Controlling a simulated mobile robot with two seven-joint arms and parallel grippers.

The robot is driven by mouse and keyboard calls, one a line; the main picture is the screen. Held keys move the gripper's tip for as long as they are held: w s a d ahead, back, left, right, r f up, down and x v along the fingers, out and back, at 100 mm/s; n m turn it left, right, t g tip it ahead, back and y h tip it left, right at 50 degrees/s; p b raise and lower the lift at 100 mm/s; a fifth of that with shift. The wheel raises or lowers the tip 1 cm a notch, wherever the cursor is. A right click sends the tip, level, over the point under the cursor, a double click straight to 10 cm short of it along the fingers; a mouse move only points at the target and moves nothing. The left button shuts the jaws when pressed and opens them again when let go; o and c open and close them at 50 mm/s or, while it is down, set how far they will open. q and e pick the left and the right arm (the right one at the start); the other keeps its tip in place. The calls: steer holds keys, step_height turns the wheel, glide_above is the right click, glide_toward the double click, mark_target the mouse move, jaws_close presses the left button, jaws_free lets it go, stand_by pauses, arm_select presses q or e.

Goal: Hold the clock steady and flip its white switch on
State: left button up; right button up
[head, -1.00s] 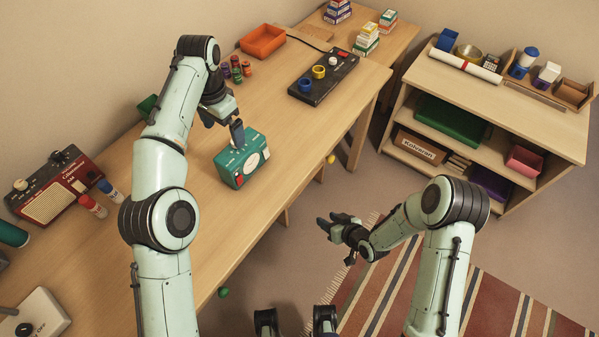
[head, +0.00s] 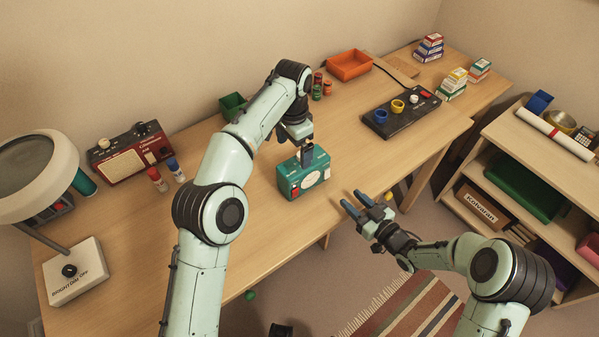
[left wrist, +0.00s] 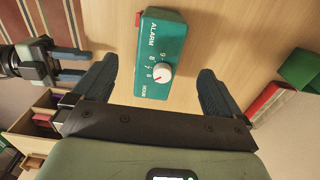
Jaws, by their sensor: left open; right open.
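The clock is a teal box (head: 288,186) standing on the desk, with a pale round face on its front side. In the left wrist view its top (left wrist: 172,38) reads ALARM and carries a white knob (left wrist: 161,71) and a red part (left wrist: 138,19) at one edge. I cannot make out a white switch clearly. My left gripper (head: 307,155) is open just above the clock, its fingers to either side of the clock in the wrist view. My right gripper (head: 352,203) is open and empty, to the right of the clock beyond the desk's front edge.
A red radio (head: 130,160) and two small bottles stand left on the desk. A lamp (head: 35,175) is at far left. A black panel (head: 402,112) with coloured rings and an orange tray (head: 349,65) lie to the right. Bare desk surrounds the clock.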

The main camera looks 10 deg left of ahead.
mark_target(294, 166)
arm_select(q)
step_height(294, 166, down, 11)
steer(key=shift+r, duration=0.15)
steer(key=c, duration=1.1)
steer(key=shift+c, duration=0.9)
arm_select(e)
steer(key=c, duration=0.3)
jaws_close()
arm_select(q)
steer(key=shift+r, duration=0.1)
arm_select(e)
steer(key=s+d+r+m+g+h, duration=0.1)
steer(key=r+m, duration=0.1)
steer(key=m, duration=0.7)
steer(key=s+d+r+m+g+h, duration=0.1)
steer(key=s+d+r+m, duration=0.1)
steer(key=m, duration=0.7)
steer(key=shift+d+h, duration=0.2)
steer(key=shift+h, duration=0.1)
